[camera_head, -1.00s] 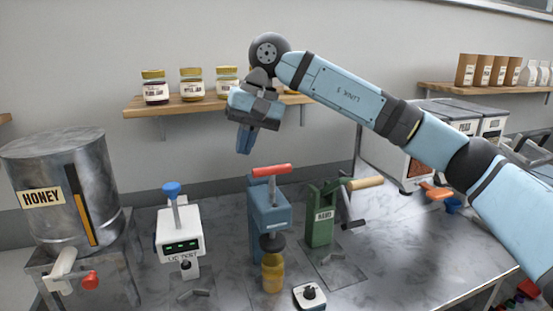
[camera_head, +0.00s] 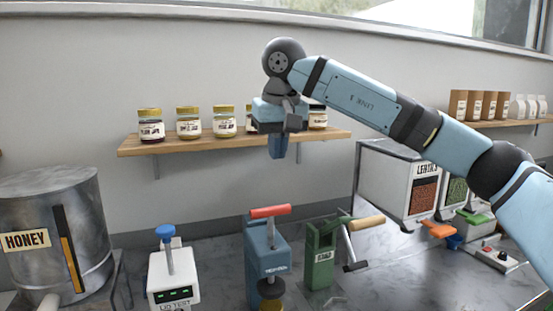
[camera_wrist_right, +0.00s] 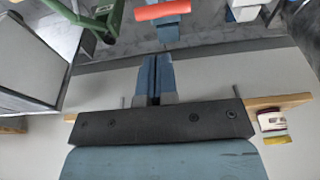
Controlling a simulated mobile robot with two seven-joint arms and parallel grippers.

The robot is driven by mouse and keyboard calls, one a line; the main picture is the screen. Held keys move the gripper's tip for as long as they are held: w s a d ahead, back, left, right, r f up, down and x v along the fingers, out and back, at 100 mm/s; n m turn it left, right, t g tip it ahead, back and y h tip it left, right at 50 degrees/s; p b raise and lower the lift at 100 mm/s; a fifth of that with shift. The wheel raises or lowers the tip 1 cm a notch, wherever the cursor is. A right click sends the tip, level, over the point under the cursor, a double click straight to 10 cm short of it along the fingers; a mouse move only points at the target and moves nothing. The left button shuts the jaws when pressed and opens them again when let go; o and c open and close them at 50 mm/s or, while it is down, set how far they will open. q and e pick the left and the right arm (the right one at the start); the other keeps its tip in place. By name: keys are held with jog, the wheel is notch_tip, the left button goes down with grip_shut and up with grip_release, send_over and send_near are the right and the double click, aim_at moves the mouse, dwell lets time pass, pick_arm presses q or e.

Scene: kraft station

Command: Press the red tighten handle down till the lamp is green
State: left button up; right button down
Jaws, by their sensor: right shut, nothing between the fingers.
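The red tighten handle (camera_head: 270,211) sits across the top of a blue capping machine (camera_head: 267,245) on the bench. It also shows in the right wrist view (camera_wrist_right: 162,11), beyond my fingertips. My right gripper (camera_head: 278,155) is shut and empty, pointing down above the handle and clearly apart from it. Its closed fingers also show in the right wrist view (camera_wrist_right: 156,60). A dark round press head (camera_head: 271,288) is at the machine's lower front; what is under it is cut off by the frame. I see no lamp on this machine. My left gripper is not in view.
A green hand-crank device (camera_head: 320,255) with a wooden grip stands just right. A white lid tester (camera_head: 173,275) with a blue knob stands left, beside a honey tank (camera_head: 50,235). A shelf (camera_head: 135,147) with jars is behind my gripper. Lentil dispensers (camera_head: 395,180) stand right.

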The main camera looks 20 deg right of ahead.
aim_at(273, 208)
jog(key=f, duration=0.4)
jog(key=w+f+p, duration=0.1)
jog(key=f, duration=0.3)
jog(key=w+f, duration=0.1)
jog(key=f, duration=0.2)
jog(key=shift+w+f, duration=0.2)
jog(key=shift+f, duration=0.2)
